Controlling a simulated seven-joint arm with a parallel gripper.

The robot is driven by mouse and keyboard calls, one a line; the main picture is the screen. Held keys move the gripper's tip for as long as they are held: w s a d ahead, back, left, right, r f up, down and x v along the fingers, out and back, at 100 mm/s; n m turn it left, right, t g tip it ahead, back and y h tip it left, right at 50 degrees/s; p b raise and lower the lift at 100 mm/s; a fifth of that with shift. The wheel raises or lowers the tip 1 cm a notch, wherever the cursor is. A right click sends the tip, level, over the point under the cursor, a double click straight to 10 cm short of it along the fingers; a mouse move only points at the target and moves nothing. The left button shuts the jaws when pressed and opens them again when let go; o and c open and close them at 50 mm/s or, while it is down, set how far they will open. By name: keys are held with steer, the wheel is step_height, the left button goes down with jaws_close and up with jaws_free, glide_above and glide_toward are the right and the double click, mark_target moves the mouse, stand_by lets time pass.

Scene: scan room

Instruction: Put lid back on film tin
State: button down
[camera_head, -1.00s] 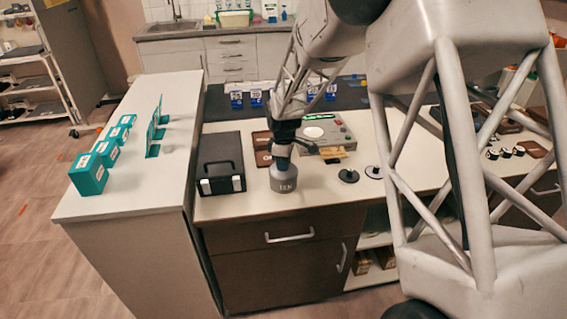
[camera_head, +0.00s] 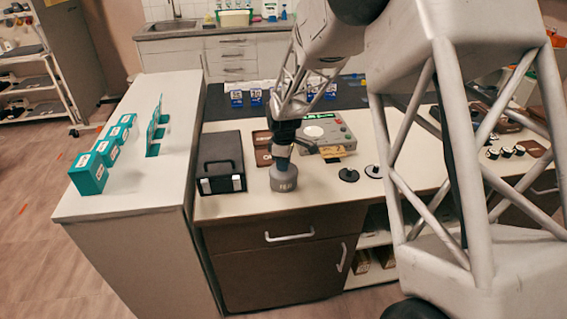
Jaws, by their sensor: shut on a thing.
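A grey round film tin (camera_head: 284,182) with a dark label on its side stands upright near the front edge of the counter, right of a black case. My gripper (camera_head: 281,162) points down onto the top of the tin and is shut. The grey lid is at the tin's top between my fingers, but it is too small and too much covered to tell its edge from the tin. I cannot tell whether the lid sits flush.
The black case (camera_head: 221,163) stands close on the left. A grey device (camera_head: 327,133) is behind, with brown trays (camera_head: 262,148) beside it. Teal boxes (camera_head: 88,173) stand on the left counter (camera_head: 150,195).

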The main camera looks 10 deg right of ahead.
steer(key=shift+c, duration=2.3)
jaws_free()
steer(key=shift+r, duration=0.1)
steer(key=shift+r, duration=2.4)
jaws_close()
